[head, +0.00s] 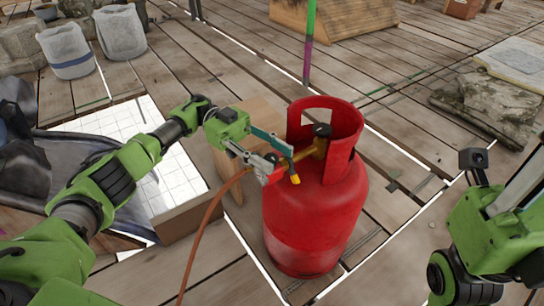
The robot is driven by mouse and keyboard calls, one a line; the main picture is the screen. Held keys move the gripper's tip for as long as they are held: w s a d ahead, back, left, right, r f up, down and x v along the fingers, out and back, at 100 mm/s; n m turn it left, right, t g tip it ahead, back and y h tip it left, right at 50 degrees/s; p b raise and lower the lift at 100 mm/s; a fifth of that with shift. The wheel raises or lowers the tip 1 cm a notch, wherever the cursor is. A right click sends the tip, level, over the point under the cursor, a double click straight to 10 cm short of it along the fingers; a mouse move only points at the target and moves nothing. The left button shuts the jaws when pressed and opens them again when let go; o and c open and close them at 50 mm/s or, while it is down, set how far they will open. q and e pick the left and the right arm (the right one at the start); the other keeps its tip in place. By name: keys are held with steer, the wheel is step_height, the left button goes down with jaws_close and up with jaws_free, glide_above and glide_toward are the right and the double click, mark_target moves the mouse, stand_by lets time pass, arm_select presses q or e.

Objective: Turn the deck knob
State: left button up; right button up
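A red gas cylinder (316,215) stands upright on the wooden deck, with a collar around its top. A dark round knob (322,130) sits on the brass valve (313,150) inside the collar opening. My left gripper (282,164) is at the left side of the collar, just left of the valve. Its two fingers are spread apart, and the knob is not between them. A yellow-tipped fitting (295,179) shows just beyond the fingertips; I cannot tell whether they touch it. My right arm is at the right edge, and its finger opening cannot be made out.
An orange hose (203,230) runs down from beside my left gripper. A wooden box (250,117) stands behind that gripper. A green and purple pole (309,45) rises behind the cylinder. Stone slabs (488,108) lie at right. Two buckets (120,33) (66,51) stand back left.

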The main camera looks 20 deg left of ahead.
mark_target(271, 157)
arm_select(q)
step_height(271, 157, up, 9)
steer(key=shift+r, duration=0.1)
steer(key=shift+s, duration=0.15)
stand_by(0.3)
